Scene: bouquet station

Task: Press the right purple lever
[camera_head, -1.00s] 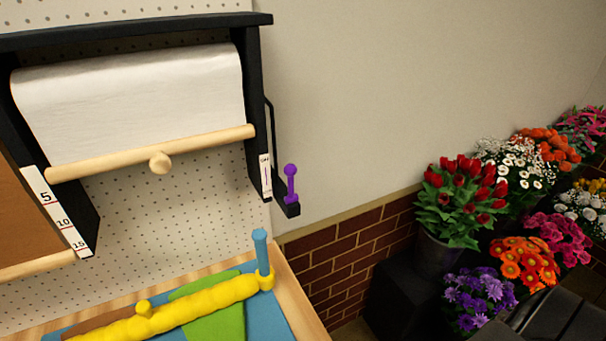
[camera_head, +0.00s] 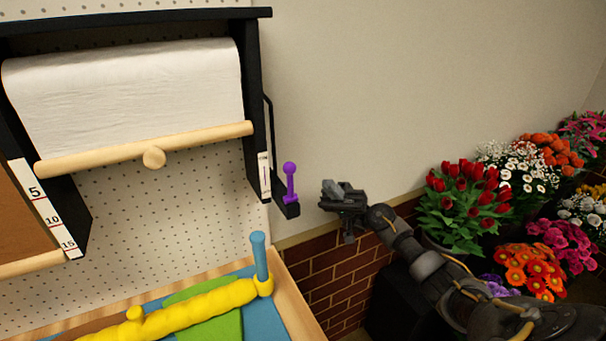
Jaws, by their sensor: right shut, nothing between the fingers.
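The purple lever (camera_head: 290,182) stands upright on a small black bracket at the right side of the black paper-roll frame (camera_head: 254,100). It has a round knob on top. My right gripper (camera_head: 338,197) is shut and empty, just to the right of the lever in the picture, with a gap of bare wall between them. Its arm comes in from the lower right. My left gripper is not in view.
A white paper roll (camera_head: 125,95) hangs in the frame above a wooden bar (camera_head: 150,151). Below is a wooden-edged tray (camera_head: 297,306) with a yellow piece (camera_head: 190,309) and a blue upright handle (camera_head: 260,256). Potted red tulips (camera_head: 465,205) and other flowers stand at the right.

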